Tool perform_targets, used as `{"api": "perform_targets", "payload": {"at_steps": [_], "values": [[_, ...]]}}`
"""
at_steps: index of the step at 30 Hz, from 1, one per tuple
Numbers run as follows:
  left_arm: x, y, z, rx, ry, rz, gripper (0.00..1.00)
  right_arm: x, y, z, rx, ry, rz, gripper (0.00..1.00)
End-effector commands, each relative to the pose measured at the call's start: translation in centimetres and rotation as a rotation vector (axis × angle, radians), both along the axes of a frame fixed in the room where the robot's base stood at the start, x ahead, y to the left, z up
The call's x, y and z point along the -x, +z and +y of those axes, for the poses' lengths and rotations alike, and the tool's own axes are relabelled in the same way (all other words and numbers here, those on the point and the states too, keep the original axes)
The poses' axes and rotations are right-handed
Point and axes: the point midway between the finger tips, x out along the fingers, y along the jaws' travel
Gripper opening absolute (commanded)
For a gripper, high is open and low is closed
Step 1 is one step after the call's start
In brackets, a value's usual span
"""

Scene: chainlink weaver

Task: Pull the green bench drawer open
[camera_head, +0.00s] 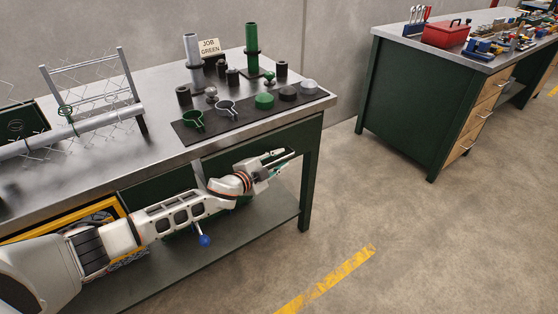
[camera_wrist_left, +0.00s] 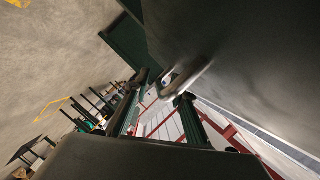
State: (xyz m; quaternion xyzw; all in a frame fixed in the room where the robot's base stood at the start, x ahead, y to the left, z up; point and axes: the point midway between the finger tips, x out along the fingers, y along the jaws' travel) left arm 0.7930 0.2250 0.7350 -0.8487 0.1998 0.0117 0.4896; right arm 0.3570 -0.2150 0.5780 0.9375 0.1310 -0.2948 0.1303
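The green bench drawer (camera_head: 160,188) is under the steel bench top, its front partly hidden by my left arm. My left gripper (camera_head: 284,158) is in front of the drawer front near the bench's right end. In the left wrist view, a bent silver handle (camera_wrist_left: 188,76) stands out from a dark front. The two fingertips (camera_wrist_left: 164,88) are apart there, with the handle's near part between or just beyond them. I cannot tell whether they touch it. My right gripper is in neither view.
On the bench top (camera_head: 150,84) stand a dark mat (camera_head: 215,135) with several fittings, two upright tubes, a "JOB GREEN" sign (camera_head: 209,47) and a wire mesh frame (camera_head: 92,88). A lower shelf (camera_head: 255,222) lies below. Open floor (camera_head: 400,240) is to the right, before another bench (camera_head: 400,100).

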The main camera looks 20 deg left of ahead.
Motion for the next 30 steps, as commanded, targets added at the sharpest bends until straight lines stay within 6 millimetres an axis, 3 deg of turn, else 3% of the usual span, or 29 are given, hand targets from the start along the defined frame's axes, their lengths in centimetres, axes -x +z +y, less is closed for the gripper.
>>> {"api": "perform_targets", "payload": {"at_steps": [1,3,4,16,23,30], "values": [[0.0,0.0,0.0,0.0,0.0,0.0,0.2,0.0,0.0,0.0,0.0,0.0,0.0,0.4],[0.0,0.0,0.0,0.0,0.0,0.0,0.01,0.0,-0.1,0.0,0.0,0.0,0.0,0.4],[0.0,0.0,0.0,0.0,0.0,0.0,0.0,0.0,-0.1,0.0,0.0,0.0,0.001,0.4],[0.8,0.2,-1.0,0.002,0.0,0.0,0.0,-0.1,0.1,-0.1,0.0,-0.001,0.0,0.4],[3.4,0.4,-4.5,0.007,-0.004,0.0,0.0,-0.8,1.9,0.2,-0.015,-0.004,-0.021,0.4],[7.4,0.3,-9.5,0.009,-0.003,0.001,0.0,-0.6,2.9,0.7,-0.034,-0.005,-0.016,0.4]]}}
